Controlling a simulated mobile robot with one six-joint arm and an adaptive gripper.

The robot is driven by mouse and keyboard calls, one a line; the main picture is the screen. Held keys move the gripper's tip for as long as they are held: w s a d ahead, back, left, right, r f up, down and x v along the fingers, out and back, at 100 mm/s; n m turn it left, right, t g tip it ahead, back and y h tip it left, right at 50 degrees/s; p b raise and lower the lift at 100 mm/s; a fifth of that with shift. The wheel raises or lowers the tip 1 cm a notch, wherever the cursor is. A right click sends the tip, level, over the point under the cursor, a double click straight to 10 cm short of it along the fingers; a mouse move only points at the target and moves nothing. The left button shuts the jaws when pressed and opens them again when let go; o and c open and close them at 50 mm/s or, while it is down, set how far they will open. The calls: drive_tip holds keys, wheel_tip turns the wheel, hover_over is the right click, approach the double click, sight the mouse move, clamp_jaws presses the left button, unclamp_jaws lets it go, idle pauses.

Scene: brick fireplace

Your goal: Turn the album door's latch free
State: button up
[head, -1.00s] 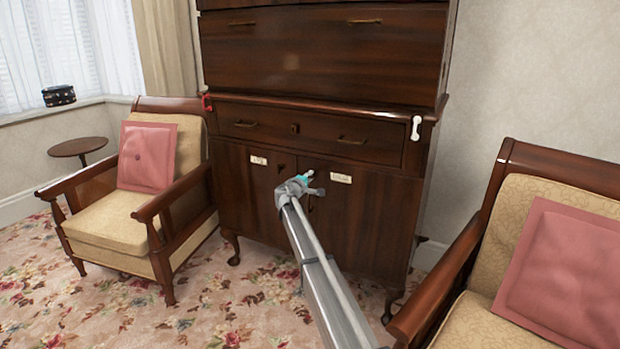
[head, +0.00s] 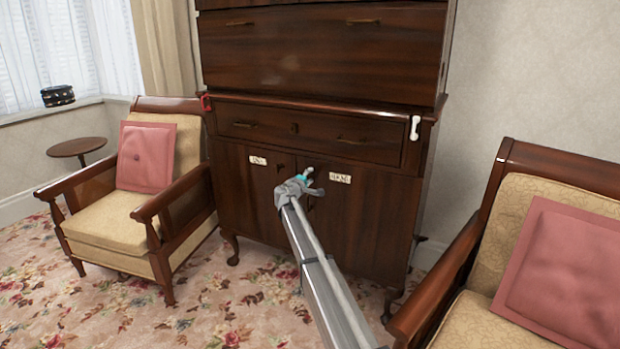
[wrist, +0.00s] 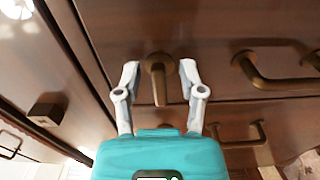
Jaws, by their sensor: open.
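A brass latch (wrist: 159,78) with a round base and a short lever shows in the wrist view on the dark wood front. My gripper (wrist: 159,76) is open, with one pale finger on each side of the lever. I cannot tell whether either finger touches it. In the head view my gripper (head: 307,181) is at the cabinet's lower doors, near the seam between the left door (head: 245,195) and right door (head: 365,225). It hides the latch there. Each door has a white label, left (head: 258,160) and right (head: 340,178); I cannot read either.
A drawer (head: 320,135) with brass pulls is above the doors. Brass handles (wrist: 280,70) lie right of my fingers in the wrist view. A small brown block (wrist: 47,109) is at left. Armchairs stand left (head: 125,225) and right (head: 490,270). Floral carpet (head: 210,310) lies open in front.

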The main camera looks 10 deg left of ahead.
drive_tip(key=v, duration=1.2)
idle(0.4)
